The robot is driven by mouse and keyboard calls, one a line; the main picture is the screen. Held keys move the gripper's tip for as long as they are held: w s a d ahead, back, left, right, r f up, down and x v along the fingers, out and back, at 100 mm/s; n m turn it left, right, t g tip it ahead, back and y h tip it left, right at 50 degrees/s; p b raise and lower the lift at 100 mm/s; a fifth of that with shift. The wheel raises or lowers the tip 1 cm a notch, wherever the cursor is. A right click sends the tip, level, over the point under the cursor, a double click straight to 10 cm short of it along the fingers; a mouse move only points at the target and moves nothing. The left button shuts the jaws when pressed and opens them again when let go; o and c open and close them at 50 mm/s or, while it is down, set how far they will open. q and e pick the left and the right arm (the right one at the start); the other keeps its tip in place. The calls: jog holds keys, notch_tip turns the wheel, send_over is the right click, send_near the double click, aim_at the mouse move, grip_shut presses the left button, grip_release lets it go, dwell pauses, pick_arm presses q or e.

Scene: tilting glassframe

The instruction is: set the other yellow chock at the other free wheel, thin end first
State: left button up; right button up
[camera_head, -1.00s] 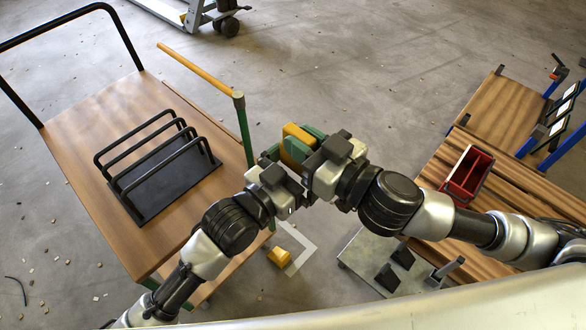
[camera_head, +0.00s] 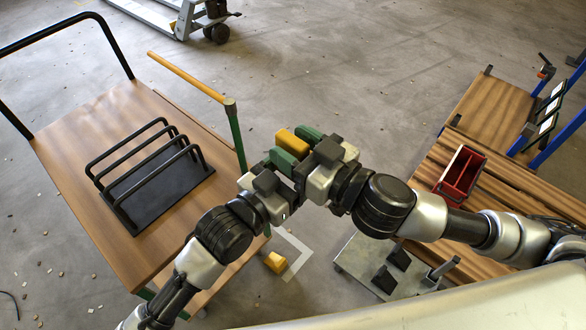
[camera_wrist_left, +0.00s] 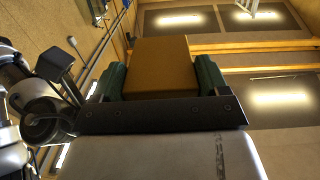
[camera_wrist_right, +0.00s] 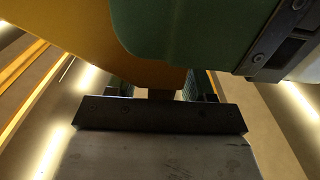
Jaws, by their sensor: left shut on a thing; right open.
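A yellow chock (camera_head: 291,142) is held up in front of me between green fingers; it also fills the gap between the fingers in the left wrist view (camera_wrist_left: 161,66). My left gripper (camera_head: 283,158) is shut on it. My right gripper (camera_head: 306,150) is open, close against the left one; in the right wrist view its fingers (camera_wrist_right: 158,92) show just below the chock (camera_wrist_right: 60,28) and a green finger of my left gripper. Another yellow chock (camera_head: 275,262) lies on the floor by a pale corner marking. The free wheel cannot be made out.
At right are a wooden bench (camera_head: 520,190), a red box (camera_head: 461,172) and a grey plate (camera_head: 350,262) with black wedges (camera_head: 385,280). Open floor lies ahead.

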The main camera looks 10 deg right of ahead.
jog(key=shift+r, duration=0.1)
jog(key=shift+a+r, duration=0.1)
jog(key=shift+r, duration=4.75)
